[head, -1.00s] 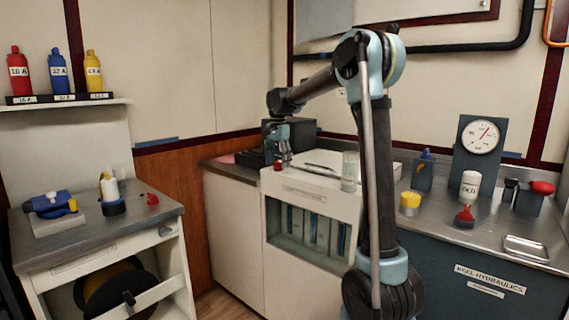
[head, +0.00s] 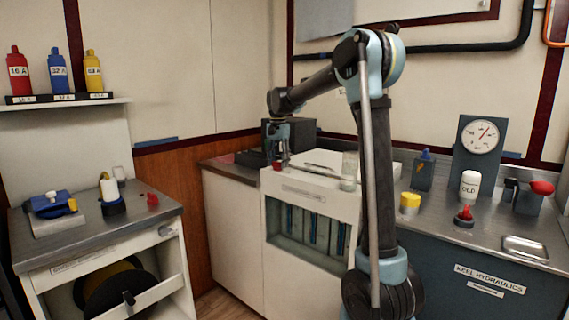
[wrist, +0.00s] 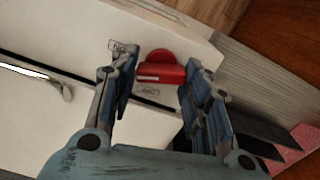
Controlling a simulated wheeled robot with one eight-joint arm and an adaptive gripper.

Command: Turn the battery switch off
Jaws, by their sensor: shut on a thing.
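The battery switch has a red handle (wrist: 160,70), seen in the wrist view between my two fingers, near the edge of a white top. It has a rounded red part and a bar across it. My gripper (wrist: 158,92) is shut on the handle, one finger on each side. In the head view, my gripper (head: 280,160) is low over the left front corner of the white cabinet, and only a little red (head: 277,167) shows below the fingers.
A dark box (head: 290,132) stands behind my gripper. A clear glass (head: 349,172) and a thin metal tool lie to its right on the white top (head: 300,178). A separate table (head: 70,243) with several items stands at left. A gauge (head: 481,137) stands at right.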

